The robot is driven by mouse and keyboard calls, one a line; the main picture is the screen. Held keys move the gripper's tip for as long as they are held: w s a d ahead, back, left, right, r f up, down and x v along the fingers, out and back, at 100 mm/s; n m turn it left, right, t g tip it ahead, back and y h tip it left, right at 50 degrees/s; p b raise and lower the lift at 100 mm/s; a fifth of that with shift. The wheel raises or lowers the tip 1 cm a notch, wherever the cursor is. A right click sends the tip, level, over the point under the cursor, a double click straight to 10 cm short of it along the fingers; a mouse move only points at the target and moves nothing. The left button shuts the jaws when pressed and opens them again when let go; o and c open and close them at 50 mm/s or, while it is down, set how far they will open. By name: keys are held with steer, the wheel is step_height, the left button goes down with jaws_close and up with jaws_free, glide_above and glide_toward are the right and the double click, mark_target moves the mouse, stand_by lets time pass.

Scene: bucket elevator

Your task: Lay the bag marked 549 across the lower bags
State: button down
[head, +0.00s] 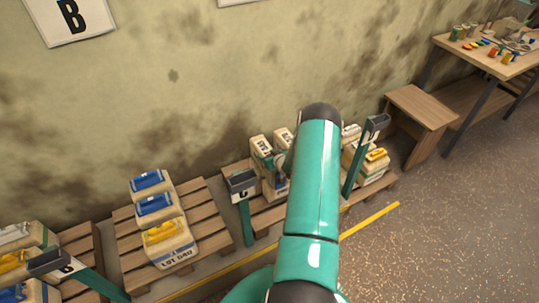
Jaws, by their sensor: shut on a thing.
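My gripper (279,162) shows only in part as a dark shape at the left edge of my teal arm. It is shut on a cream bag (261,146) above the right pallet (231,170); the arm hides part of the grip, and I cannot read a number on this bag. Another cream bag (283,135) stands just behind it. Lower bags (281,192) show beneath, partly hidden. On the middle pallet (125,241), a cream bag with a yellow handle (170,251) carries a lot label that looks like 540 or 549; bags with blue handles (154,205) stand behind it.
Teal posts with dark sign heads stand at the pallets, including a C post (243,190) and one right of my arm (357,158). More bags (372,170) sit at the right. A bench (420,107) and worktable (487,62) stand beyond. Floor at lower right is clear.

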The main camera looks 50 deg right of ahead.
steer(key=shift+w+d+f, duration=0.1)
steer(key=shift+f, duration=0.05)
stand_by(0.4)
steer(key=shift+c, duration=1.4)
jaws_free()
steer(key=shift+o, duration=0.4)
steer(key=shift+s+f, duration=0.2)
steer(key=shift+f, duration=0.1)
steer(key=v, duration=1.4)
steer(key=shift+w, duration=0.15)
steer(key=shift+r, duration=0.2)
